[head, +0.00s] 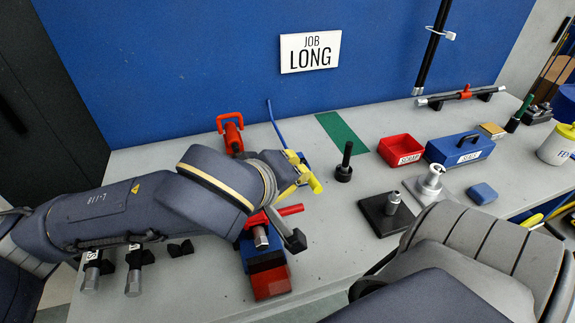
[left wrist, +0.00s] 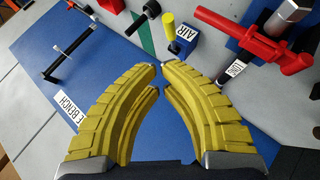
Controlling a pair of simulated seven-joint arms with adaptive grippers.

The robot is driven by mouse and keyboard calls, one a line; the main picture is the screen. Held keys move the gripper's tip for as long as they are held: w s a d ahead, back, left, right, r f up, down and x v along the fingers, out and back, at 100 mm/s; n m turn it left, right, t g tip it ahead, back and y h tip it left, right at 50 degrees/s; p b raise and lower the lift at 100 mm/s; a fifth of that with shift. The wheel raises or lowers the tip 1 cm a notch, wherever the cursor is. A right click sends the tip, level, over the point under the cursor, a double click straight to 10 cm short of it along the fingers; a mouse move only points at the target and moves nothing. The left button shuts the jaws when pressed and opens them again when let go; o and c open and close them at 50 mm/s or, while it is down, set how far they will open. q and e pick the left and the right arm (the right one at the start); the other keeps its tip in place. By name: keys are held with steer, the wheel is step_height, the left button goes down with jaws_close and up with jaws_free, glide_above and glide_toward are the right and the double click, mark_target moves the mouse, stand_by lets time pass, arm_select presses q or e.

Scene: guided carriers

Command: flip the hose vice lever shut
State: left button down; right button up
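The hose vice appears to be the blue and red block (head: 268,280) at the bench's near left, partly hidden by my left arm. Its red lever (head: 287,211) sticks out sideways, roughly level, beside a grey metal cylinder (head: 261,238). The red lever (left wrist: 262,46) also shows at the upper right of the left wrist view. My left gripper (head: 312,181) is just above and behind the lever in the head view. Its yellow fingertips (left wrist: 158,68) nearly meet, with nothing held between them. My right gripper is not clearly visible.
A red clamp (head: 231,132) stands behind my left arm. A black upright post (head: 345,165) and a black plate (head: 378,216) stand right of the vice. A red tray (head: 401,146) and blue box (head: 458,151) are farther right. My right arm covers the lower right.

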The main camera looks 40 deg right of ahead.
arm_select(q)
steer(key=shift+s+a+r, duration=0.1)
steer(key=shift+s+r, duration=0.1)
steer(key=shift+r, duration=0.2)
